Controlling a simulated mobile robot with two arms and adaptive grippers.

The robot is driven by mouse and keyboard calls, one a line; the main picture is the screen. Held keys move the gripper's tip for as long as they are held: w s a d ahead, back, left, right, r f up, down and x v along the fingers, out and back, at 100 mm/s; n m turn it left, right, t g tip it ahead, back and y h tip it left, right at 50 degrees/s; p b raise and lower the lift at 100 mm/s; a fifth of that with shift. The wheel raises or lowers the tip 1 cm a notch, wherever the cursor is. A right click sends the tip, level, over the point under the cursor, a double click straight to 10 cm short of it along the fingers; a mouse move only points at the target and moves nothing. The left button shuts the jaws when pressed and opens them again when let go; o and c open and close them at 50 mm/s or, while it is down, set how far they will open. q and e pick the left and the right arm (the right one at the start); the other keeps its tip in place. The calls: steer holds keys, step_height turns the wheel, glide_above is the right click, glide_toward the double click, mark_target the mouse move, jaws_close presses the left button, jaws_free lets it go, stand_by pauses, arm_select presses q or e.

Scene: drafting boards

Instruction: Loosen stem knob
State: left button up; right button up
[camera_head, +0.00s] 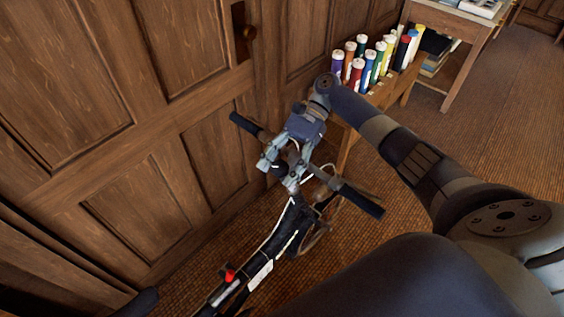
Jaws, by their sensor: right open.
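A dark bicycle or scooter (283,232) stands by the wooden door, its handlebar running from a left black grip (246,125) to a right black grip (362,200). My right arm comes in from the right. My right gripper (280,172) is open at the middle of the handlebar, over the top of the stem. The gripper covers this area, so I cannot make out the stem knob or tell whether the fingers touch anything. A small red part (229,275) shows lower on the frame. My left gripper is not in view.
A low wooden stand holds several coloured bottles (357,72) behind my right arm. A wooden table (465,27) is at the back. Brown carpet (500,120) is clear at right.

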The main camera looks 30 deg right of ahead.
steer(key=v, duration=1.2)
steer(key=shift+r, duration=0.1)
stand_by(0.5)
